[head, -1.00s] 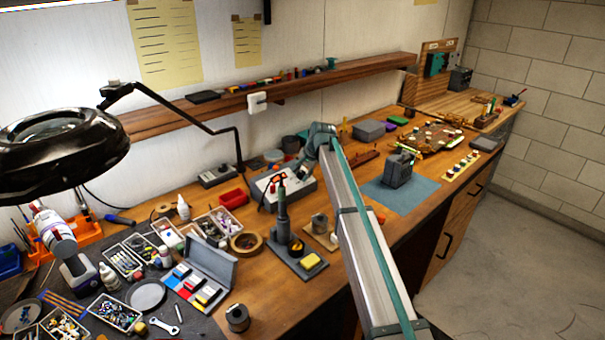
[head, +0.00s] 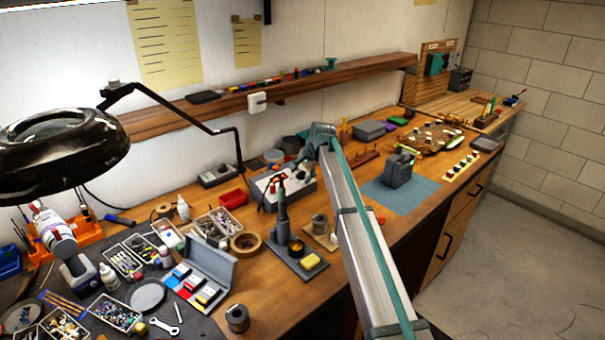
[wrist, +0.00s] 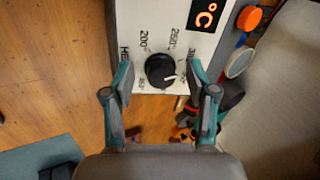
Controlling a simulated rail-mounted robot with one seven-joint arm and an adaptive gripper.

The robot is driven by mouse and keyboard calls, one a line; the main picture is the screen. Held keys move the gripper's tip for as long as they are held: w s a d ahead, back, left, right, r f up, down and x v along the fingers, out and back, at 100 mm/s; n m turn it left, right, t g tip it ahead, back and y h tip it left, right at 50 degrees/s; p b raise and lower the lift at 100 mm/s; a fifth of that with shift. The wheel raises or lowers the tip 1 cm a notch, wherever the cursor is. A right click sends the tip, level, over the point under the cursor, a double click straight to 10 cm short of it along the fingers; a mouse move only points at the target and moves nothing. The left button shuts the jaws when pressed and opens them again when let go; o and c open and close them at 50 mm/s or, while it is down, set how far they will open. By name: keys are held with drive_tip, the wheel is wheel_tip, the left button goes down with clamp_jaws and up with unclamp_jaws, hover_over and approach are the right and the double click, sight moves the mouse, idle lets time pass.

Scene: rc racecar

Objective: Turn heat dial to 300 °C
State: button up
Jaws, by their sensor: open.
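The black round heat dial (wrist: 159,70) sits on the white front panel (wrist: 150,45) of the soldering station in the wrist view. Its white pointer aims right and slightly down. The labels 200 and 250 read above the dial; a label starting with 3 at upper right is partly hidden by a finger. My gripper (wrist: 159,73) is open, one finger on each side of the dial, with gaps showing. In the head view the grey station (head: 268,190) stands on the bench, partly hidden behind my arm; the dial cannot be made out there.

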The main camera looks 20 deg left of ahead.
drive_tip(key=v, duration=1.2)
idle(0.3)
